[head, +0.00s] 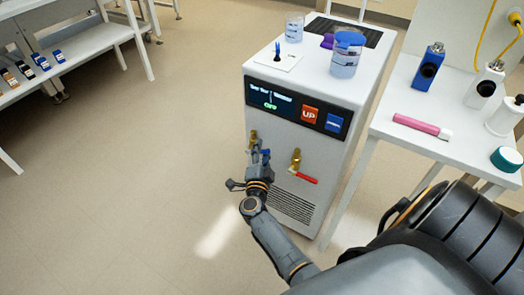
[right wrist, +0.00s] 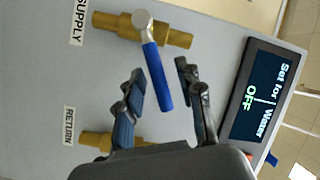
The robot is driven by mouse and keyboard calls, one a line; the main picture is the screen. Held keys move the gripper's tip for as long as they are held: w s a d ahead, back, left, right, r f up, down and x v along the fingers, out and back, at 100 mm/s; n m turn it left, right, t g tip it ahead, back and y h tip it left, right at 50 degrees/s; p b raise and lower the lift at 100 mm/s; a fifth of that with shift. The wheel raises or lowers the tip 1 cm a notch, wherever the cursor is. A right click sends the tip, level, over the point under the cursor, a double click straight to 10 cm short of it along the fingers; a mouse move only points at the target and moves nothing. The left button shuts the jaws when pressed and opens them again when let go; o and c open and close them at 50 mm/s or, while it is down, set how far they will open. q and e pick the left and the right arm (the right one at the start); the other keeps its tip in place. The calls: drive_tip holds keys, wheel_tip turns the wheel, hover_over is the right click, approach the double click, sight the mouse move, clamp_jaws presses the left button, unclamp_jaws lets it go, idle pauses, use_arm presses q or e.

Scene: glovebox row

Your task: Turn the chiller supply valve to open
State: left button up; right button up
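The chiller (head: 338,90) is a white cabinet with a dark control panel. Its supply valve (right wrist: 112,24), beside the SUPPLY label in the right wrist view, is brass with a blue lever (right wrist: 157,72). The lever lies across the brass pipe. My right gripper (right wrist: 160,72) is open, with one finger on each side of the lever and visible gaps. In the head view my right gripper (head: 262,160) is at the chiller front and hides much of the supply valve (head: 253,136). My left gripper is not in view.
The return valve (head: 296,158) with a red lever (head: 303,177) sits just right of my gripper. The control panel (head: 297,108) above reads OFF. A side table (head: 440,150) stands at right with bottles and a pink tube (head: 422,126). The floor at left is clear.

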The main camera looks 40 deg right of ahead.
drive_tip(key=v, duration=0.8)
drive_tip(key=shift+a, duration=0.15)
